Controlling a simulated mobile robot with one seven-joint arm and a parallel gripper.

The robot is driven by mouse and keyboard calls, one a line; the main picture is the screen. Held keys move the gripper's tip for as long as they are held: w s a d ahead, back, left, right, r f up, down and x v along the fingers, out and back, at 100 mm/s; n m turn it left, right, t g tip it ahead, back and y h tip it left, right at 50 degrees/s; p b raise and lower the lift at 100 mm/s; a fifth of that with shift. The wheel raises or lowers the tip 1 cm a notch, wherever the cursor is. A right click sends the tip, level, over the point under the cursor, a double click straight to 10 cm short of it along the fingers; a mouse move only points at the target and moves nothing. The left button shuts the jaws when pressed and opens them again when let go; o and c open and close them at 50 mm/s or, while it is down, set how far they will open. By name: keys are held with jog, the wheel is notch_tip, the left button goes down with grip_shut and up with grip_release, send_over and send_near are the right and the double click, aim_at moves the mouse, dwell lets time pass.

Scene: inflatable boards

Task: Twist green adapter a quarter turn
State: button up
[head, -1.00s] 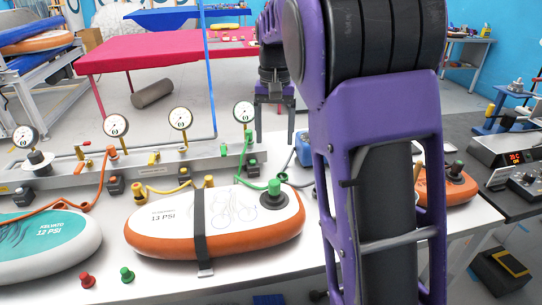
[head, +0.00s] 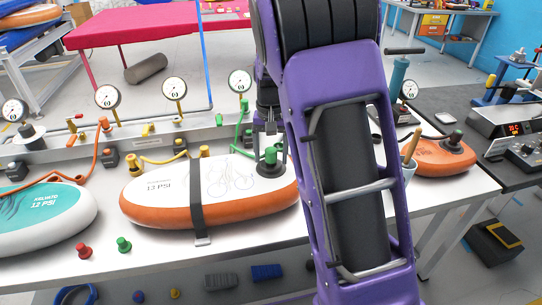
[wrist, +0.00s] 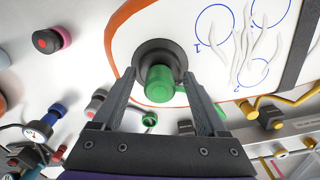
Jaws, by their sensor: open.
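The green adapter (head: 270,155) stands upright in the black valve ring at the right end of the white and orange board (head: 215,187). A green hose runs to it from the gauge rail. In the wrist view the adapter (wrist: 160,82) sits between the two fingertips of my gripper (wrist: 160,80). The fingers are apart, one on each side, with a visible gap at least on the right; I cannot tell if the left one touches. In the head view my gripper (head: 270,150) is just above and around the adapter, partly hidden by my arm.
A black strap (head: 197,205) crosses the board. A teal board (head: 45,218) lies at left, an orange board (head: 438,158) at right. Loose red (head: 84,251) and green (head: 123,245) caps stand on the front of the table. Gauges and coloured hoses line the rail (head: 150,140) behind.

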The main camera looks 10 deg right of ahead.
jog(key=shift+f, duration=0.2)
grip_shut()
dwell(0.6)
